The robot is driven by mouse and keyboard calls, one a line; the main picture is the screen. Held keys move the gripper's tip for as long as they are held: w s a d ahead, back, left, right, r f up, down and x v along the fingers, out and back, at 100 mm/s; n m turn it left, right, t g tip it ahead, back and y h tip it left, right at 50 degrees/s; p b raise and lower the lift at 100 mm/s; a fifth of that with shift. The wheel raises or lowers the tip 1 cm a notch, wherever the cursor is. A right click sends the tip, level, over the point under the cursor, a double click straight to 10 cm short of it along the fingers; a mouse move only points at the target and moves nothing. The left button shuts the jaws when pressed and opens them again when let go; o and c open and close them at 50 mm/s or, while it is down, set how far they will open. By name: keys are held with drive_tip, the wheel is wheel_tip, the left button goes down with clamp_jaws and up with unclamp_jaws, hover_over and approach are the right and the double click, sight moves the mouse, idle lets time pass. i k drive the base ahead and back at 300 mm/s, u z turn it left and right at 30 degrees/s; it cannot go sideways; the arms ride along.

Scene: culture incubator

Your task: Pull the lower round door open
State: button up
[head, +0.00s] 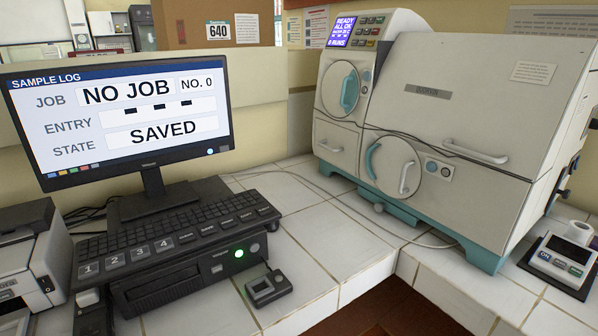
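The lower round door (391,160) is a pale disc low on the front of the white and teal incubator (430,110). It looks shut and flush with the front. A white bar handle (405,178) stands on its right part, and a curved teal piece (373,161) is at its left side. A dark cable crosses the front near the door's upper edge. My gripper is not in view.
A second round door (340,88) sits above left, under a lit panel (343,28). A monitor (120,115) reading "NO JOB" and a keyboard (175,228) stand left. A small device (560,262) sits right. White tiled counter (345,235) lies bare before the incubator.

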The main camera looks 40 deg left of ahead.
sight(394, 166)
drive_tip(key=u, duration=0.95)
drive_tip(key=i, duration=0.1)
drive_tip(key=z, duration=0.15)
drive_tip(key=k, duration=1.25)
drive_tip(key=u, duration=0.55)
drive_tip(key=i, duration=1.5)
drive_tip(key=z, duration=0.8)
